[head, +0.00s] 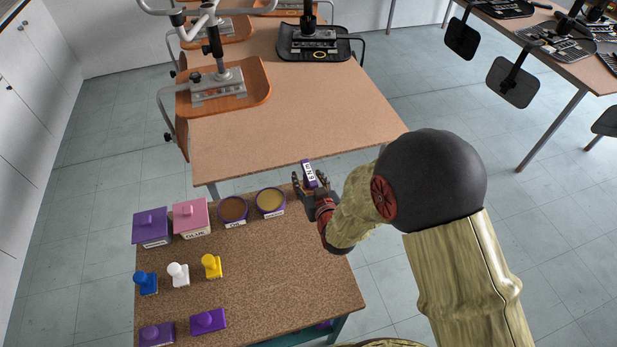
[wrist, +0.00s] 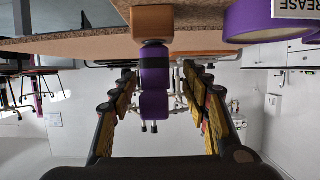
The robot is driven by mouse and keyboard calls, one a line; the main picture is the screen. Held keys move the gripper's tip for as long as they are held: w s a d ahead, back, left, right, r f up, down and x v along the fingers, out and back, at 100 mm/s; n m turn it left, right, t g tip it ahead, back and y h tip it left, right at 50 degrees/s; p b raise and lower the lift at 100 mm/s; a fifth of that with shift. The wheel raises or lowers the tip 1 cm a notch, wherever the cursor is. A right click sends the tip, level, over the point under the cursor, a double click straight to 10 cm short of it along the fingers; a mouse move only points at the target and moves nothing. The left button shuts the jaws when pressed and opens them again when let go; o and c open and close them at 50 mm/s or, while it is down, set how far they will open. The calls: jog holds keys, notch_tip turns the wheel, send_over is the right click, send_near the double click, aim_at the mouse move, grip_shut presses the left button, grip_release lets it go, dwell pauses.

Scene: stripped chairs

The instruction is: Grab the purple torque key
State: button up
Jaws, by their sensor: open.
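The purple torque key (head: 309,174) has a white label with dark lettering and is at the far right corner of the brown bench. In the wrist view the key (wrist: 154,104) is purple with a dark band, and it adjoins an orange-brown block (wrist: 152,22) at the bench edge. My gripper (head: 311,186) is at the key in the head view. In the wrist view my gripper (wrist: 159,85) is open, with one finger on each side of the key and visible gaps between. The key's lower part is hidden in the head view.
The brown bench (head: 270,280) also holds a purple box (head: 150,227), a pink box (head: 190,216), two round purple-rimmed tubs (head: 233,209) (head: 271,201), and several small coloured items in front. A larger table (head: 290,105) with chair parts stands behind.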

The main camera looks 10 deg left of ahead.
jog(key=b+x, duration=0.1)
jog(key=x, duration=0.4)
jog(key=shift+w+d+b, duration=0.15)
jog(key=shift+w+b, duration=0.1)
jog(key=shift+b, duration=0.1)
jog(key=c, duration=0.4)
jog(key=c, duration=0.7)
grip_shut()
